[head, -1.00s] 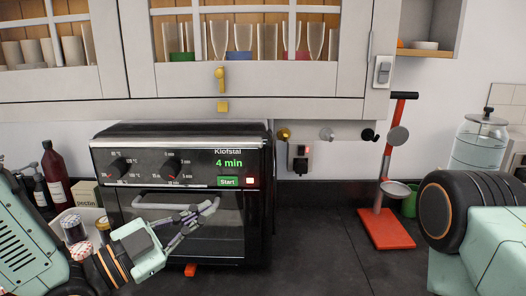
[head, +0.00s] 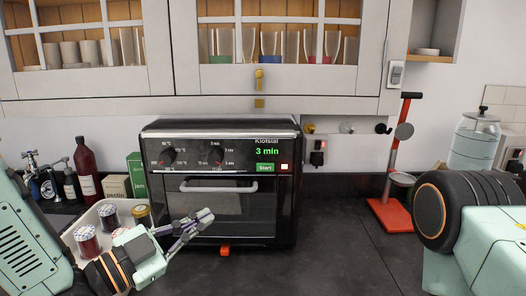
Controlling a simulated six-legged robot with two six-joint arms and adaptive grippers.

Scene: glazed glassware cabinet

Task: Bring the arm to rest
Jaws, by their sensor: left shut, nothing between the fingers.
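My left arm comes in from the left, and its gripper (head: 205,217) hangs in front of the lower left of the black oven. The gripper is shut and empty, with its fingers pointing up and right. Whether it touches the oven door cannot be told. My right arm shows at the right edge, but its gripper is out of view. The oven (head: 220,190) has its door closed, two knobs, a green Start button and a display reading 3 min.
Left of the oven, a white tray (head: 83,236) holds several jars, with bottles (head: 85,168) and boxes behind. A red stand (head: 390,214) and a glass dispenser (head: 474,140) stand at the right. A glazed cabinet (head: 260,85) hangs above. The dark counter (head: 335,245) right of the oven is clear.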

